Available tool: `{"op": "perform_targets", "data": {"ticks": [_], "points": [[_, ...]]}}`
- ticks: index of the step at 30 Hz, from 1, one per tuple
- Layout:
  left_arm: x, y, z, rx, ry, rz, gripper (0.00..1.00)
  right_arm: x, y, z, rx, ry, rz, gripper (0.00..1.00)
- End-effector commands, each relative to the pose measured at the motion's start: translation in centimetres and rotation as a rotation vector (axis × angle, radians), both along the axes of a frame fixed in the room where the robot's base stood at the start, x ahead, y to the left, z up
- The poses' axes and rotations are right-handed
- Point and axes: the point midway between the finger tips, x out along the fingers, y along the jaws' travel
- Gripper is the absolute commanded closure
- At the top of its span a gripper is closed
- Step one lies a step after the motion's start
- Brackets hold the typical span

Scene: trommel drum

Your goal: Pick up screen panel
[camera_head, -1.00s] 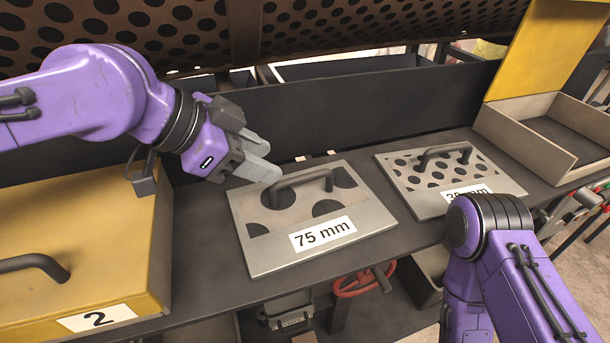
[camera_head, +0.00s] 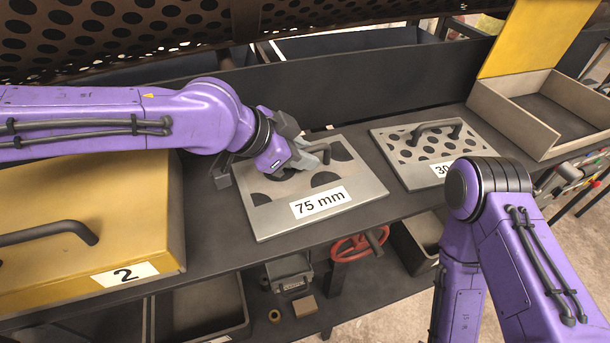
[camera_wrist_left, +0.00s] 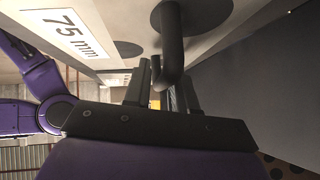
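The screen panel marked 75 mm (camera_head: 365,182) lies flat on the dark bench, a grey-framed plate with large dark holes and a bar handle. My left gripper (camera_head: 318,155) is at its handle and hides most of it in the head view. In the left wrist view the handle (camera_wrist_left: 171,45) reaches down between the two fingers (camera_wrist_left: 163,85), which stand apart; firm contact cannot be told. A second screen panel, marked 30 (camera_head: 402,172) with its label partly covered, lies to the right with its handle free. My right gripper is out of view.
A yellow box marked 2 (camera_head: 60,262) stands at the left. An open tray (camera_head: 510,125) with a yellow lid is at the back right. The perforated drum (camera_head: 120,35) hangs behind the bench. A red handwheel (camera_head: 358,246) is below the bench's front edge.

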Motion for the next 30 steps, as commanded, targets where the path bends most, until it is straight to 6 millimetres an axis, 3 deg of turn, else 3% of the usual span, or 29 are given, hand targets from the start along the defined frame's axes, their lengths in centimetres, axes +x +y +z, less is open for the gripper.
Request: {"op": "perform_targets", "data": {"ticks": [1, 2, 14, 20, 27, 30], "points": [[0.0, 0.0, 0.0, 0.000, 0.001, -0.001, 0.93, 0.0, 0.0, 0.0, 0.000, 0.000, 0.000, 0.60], [0.0, 0.0, 0.0, 0.000, 0.001, -0.001, 1.00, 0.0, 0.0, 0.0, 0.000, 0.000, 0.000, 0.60], [0.0, 0.0, 0.3, 0.001, 0.001, 0.001, 1.00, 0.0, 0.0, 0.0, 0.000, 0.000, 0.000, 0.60], [0.0, 0.0, 3.1, -0.002, -0.004, 0.002, 1.00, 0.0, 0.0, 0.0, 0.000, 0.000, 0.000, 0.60], [-4.4, -2.1, 9.1, -0.001, -0.009, -0.002, 1.00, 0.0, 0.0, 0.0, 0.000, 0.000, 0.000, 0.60], [-7.2, -3.3, 10.4, 0.003, -0.006, -0.003, 1.00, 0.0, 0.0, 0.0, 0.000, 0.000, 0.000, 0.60]]}}
